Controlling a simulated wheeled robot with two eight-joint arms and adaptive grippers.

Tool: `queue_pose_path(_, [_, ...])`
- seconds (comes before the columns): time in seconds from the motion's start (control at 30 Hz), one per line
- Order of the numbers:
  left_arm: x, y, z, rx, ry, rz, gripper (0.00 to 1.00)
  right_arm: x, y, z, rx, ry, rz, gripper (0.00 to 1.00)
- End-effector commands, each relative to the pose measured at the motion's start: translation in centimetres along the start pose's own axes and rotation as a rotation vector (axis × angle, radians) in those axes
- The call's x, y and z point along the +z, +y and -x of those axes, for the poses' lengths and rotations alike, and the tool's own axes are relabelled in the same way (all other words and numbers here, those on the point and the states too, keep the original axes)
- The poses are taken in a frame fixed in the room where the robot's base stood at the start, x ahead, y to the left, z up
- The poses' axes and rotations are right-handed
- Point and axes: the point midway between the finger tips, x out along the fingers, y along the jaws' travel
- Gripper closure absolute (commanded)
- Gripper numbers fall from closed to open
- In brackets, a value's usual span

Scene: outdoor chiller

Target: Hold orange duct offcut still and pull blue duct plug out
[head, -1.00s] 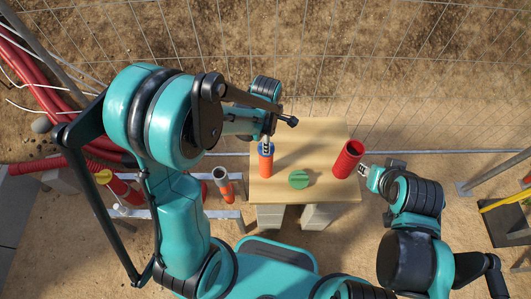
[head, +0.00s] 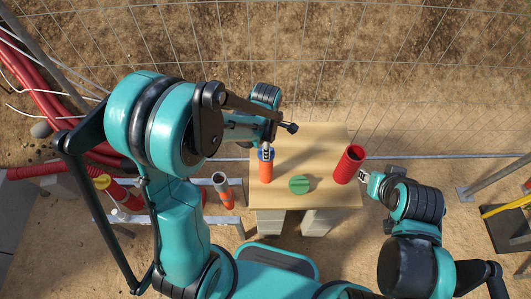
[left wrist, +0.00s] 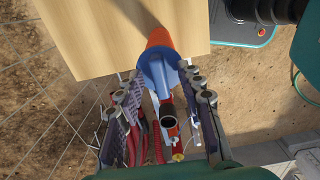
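The orange duct offcut (head: 266,172) stands on the left side of the wooden table, with the blue duct plug (head: 266,155) in its top end. In the left wrist view the blue plug (left wrist: 157,70) lies between the fingers, with the orange offcut (left wrist: 160,40) beyond it and a dark, round-ended stem toward me. My left gripper (left wrist: 158,78) is open around the plug, its fingertips close to the plug's sides. My right gripper (head: 363,173) is at the table's right edge, beside the red tube, apart from the offcut; its finger opening is too small to tell.
The table (head: 315,143) also holds a red tube (head: 348,165) at the right and a green cap (head: 299,185) near the middle. A grey-topped orange pipe (head: 223,188) stands left of the table. A wire fence (head: 330,60) runs behind.

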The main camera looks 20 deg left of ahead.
Motion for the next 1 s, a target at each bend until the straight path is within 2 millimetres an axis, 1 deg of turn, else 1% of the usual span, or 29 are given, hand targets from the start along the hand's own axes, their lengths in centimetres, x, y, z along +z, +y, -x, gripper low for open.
queue_pose_path(0.03, [0.0,0.0,0.0,0.0,0.0,0.0,0.6,0.0,0.0,0.0,0.0,0.0,0.0,0.67])
queue_pose_path(0.07, [0.0,0.0,0.0,0.0,0.0,0.0,0.52,0.0,0.0,0.0,0.0,0.0,0.0,0.67])
queue_pose_path(0.1, [0.0,0.0,0.0,0.0,0.0,0.0,0.42,0.0,0.0,0.0,0.0,0.0,0.0,0.67])
queue_pose_path(0.47, [0.0,0.0,0.2,0.0,0.0,0.0,0.42,-0.1,0.0,0.2,0.0,0.0,0.0,0.67])
queue_pose_path(0.57, [0.0,0.0,1.1,0.0,0.0,0.0,0.42,-0.5,0.0,0.7,0.0,0.0,0.0,0.67])
queue_pose_path(1.0, [0.0,0.0,6.4,0.0,0.0,0.0,0.42,-2.7,0.0,3.8,0.0,0.0,0.0,0.67])
